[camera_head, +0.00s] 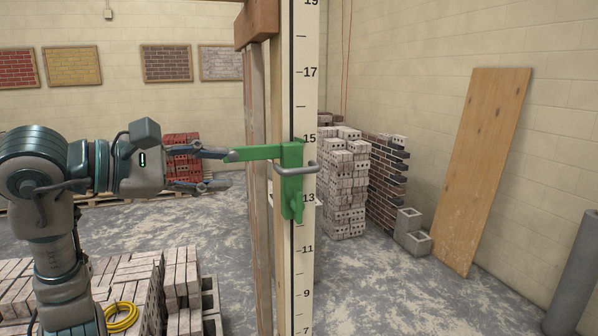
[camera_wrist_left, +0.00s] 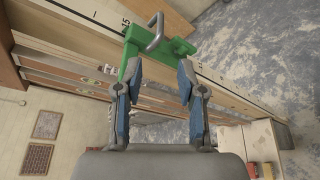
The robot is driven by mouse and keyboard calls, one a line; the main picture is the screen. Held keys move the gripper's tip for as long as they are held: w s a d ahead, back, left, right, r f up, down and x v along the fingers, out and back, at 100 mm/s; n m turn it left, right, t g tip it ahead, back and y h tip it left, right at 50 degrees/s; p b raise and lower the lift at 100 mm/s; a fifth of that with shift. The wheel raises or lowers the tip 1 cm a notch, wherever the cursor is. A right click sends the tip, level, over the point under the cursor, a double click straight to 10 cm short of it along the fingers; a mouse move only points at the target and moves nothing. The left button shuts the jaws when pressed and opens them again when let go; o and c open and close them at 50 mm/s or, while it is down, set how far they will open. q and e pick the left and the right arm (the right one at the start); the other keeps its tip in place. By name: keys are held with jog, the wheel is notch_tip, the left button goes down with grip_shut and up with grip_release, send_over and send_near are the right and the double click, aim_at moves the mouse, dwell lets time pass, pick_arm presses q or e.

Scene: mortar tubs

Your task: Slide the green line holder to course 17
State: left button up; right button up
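The green line holder (camera_head: 292,180) sits on the pale marked pole (camera_head: 302,255). Its body spans from about mark 15 to just below mark 13. Its green arm points left and a grey handle (camera_head: 296,169) sticks out in front. Mark 17 (camera_head: 310,72) is above it on the pole. My left gripper (camera_head: 228,170) is open, left of the holder, with its upper finger at the tip of the green arm; I cannot tell if they touch. In the left wrist view the holder (camera_wrist_left: 172,48) lies beyond the open, empty fingers. My right gripper is not in view.
A wooden block (camera_head: 257,22) juts left from the pole's upper part. Brick stacks (camera_head: 345,185) stand behind the pole on the right, and a plank (camera_head: 485,170) leans on the wall. Bricks and a yellow coil (camera_head: 121,318) lie at lower left.

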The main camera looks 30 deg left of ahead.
pick_arm(q)
send_near(292, 171)
jog(key=x, duration=0.5)
jog(key=shift+w+d, duration=0.15)
jog(key=x, duration=0.6)
jog(key=shift+p, duration=0.3)
jog(key=shift+w+f, duration=0.1)
jog(key=shift+w, duration=0.35)
jog(key=shift+d, duration=0.1)
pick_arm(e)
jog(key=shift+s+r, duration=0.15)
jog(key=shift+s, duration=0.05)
pick_arm(q)
grip_shut()
